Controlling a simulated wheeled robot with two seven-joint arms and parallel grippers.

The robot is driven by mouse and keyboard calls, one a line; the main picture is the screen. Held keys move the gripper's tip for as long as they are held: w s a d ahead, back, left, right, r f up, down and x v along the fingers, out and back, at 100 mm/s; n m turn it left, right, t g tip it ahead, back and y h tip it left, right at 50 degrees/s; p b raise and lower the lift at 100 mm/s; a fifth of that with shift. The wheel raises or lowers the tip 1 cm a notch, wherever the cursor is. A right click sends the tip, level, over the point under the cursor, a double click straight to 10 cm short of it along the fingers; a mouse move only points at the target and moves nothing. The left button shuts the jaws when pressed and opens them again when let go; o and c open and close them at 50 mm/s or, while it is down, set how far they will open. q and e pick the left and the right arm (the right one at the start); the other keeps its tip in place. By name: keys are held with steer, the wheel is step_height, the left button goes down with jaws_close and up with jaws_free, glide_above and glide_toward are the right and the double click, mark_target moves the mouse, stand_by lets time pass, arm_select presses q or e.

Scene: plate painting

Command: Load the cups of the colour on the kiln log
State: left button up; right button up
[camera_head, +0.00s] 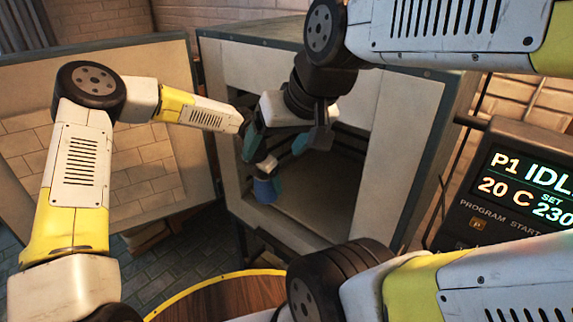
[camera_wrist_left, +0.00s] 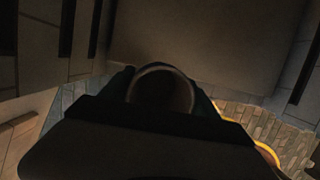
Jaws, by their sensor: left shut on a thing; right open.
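A blue cup (camera_head: 264,190) shows at the kiln's open mouth in the head view, partly covered by my left gripper. My left gripper (camera_head: 268,177) is shut on it. In the left wrist view a curved rim (camera_wrist_left: 165,68) stands between my dark fingers, too dark to show colour. My right gripper (camera_head: 277,146) is just above, its fingers apart with nothing seen between them. The kiln (camera_head: 400,130) is open at the front, with a pale floor inside. No kiln log is in view. Other cups are not seen.
The open kiln door (camera_head: 150,165) stands at the left behind my left arm. A control panel (camera_head: 525,185) at the right reads P1, 20 C. A round wooden table (camera_head: 225,300) with a yellow rim is at the bottom. Both arms crowd the kiln opening.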

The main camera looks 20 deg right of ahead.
arm_select(q)
steer(key=w+d, duration=0.2)
steer(key=d, duration=0.1)
steer(key=w+d, duration=0.2)
steer(key=d, duration=0.2)
steer(key=w+d, duration=0.2)
steer(key=d, duration=0.2)
steer(key=shift+w+d, duration=0.2)
steer(key=shift+w, duration=0.15)
steer(key=shift+a+f, duration=0.1)
steer(key=shift+f, duration=1.65)
steer(key=shift+f, duration=0.15)
steer(key=o, duration=1.7)
steer(key=shift+c, duration=0.2)
steer(key=shift+a+r, duration=0.1)
steer(key=shift+r, duration=0.45)
steer(key=shift+s+a+r, duration=0.2)
steer(key=shift+a+r, duration=0.15)
steer(key=shift+r, duration=0.2)
steer(key=shift+s+a+r, duration=0.15)
steer(key=shift+a+r, duration=0.15)
steer(key=shift+r, duration=0.25)
steer(key=s+a, duration=0.2)
steer(key=a, duration=0.1)
steer(key=s+a, duration=0.2)
steer(key=a, duration=0.1)
steer(key=s+a, duration=0.2)
steer(key=a, duration=0.1)
steer(key=shift+a+f, duration=0.1)
steer(key=shift+a, duration=0.2)
